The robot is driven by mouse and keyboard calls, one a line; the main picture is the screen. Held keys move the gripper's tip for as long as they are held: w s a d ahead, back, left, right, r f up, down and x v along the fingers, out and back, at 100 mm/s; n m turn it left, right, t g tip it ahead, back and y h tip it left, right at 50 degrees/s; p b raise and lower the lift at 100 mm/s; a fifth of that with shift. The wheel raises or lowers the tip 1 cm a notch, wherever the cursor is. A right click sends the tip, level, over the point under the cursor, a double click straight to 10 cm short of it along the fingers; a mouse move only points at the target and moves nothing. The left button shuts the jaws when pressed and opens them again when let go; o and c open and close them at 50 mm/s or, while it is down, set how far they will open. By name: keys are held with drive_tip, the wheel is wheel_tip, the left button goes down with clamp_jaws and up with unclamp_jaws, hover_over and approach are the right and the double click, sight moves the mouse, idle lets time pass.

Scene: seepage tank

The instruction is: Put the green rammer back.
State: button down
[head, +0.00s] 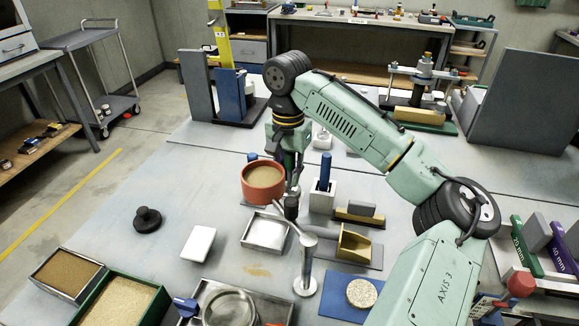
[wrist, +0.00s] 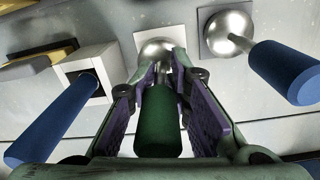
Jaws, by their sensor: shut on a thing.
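The green rammer (wrist: 158,130) shows in the wrist view as a dark green handle with a metal shaft and a rounded metal end pointing away from me. My gripper (wrist: 165,78) is shut on it, with a purple-lined finger on each side. Behind its metal end is a pale square plate; I cannot tell whether they touch. I cannot make out the green handle there.
A blue handle (head: 325,170) stands in a white block (head: 322,202), right of my gripper. The wrist view shows another blue handle (wrist: 287,72) with a metal ball end at right. A metal post (head: 305,270) and a yellow scoop (head: 354,244) stand nearer.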

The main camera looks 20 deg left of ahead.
drive_tip(key=shift+f, duration=0.7)
idle(0.4)
drive_tip(key=c, duration=1.4)
unclamp_jaws()
drive_tip(key=shift+o, duration=0.2)
